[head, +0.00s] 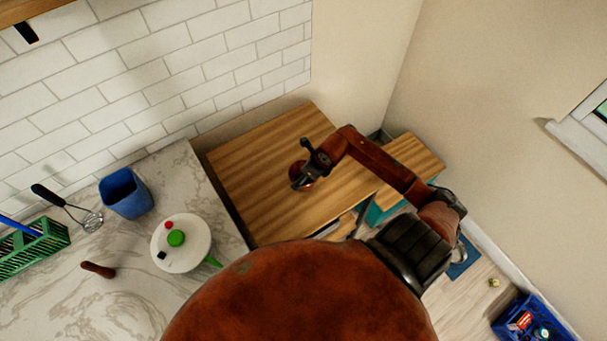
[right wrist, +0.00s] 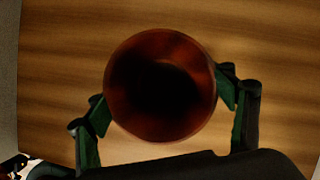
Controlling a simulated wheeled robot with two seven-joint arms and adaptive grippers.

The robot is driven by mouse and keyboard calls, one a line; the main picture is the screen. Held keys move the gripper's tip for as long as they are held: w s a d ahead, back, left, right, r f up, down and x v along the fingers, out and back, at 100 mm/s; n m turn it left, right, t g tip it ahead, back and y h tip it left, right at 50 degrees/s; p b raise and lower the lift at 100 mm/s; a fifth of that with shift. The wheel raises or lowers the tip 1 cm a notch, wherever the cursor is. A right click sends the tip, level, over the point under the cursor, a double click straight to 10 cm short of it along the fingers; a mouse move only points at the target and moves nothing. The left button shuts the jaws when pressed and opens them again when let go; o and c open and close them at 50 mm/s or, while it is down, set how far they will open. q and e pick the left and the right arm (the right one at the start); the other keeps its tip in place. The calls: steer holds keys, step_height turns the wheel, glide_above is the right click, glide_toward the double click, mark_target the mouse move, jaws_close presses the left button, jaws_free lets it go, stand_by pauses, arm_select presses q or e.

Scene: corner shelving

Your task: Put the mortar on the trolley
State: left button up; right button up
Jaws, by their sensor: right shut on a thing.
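The mortar (right wrist: 160,88) is a round reddish-brown bowl with a dark inside, seen from above in the right wrist view. My right gripper (right wrist: 165,100) is shut on it, with green fingers on both sides. In the head view the mortar (head: 298,180) shows over a wooden top (head: 250,195), partly hidden by my right gripper (head: 306,165). I cannot tell whether it touches the wood. A smaller wooden top (head: 412,158) with teal below is to the right. Which wooden top belongs to the trolley is unclear. My left gripper is not in view.
The marble counter (head: 125,310) at left holds a blue cup (head: 125,193), a whisk (head: 70,208), a green basket (head: 35,248), a white plate (head: 192,262) and a brown pestle-like object (head: 98,269). A blue crate (head: 530,322) stands at lower right. Walls close the corner.

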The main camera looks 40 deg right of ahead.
steer(key=o, duration=1.5)
steer(key=v, duration=1.2)
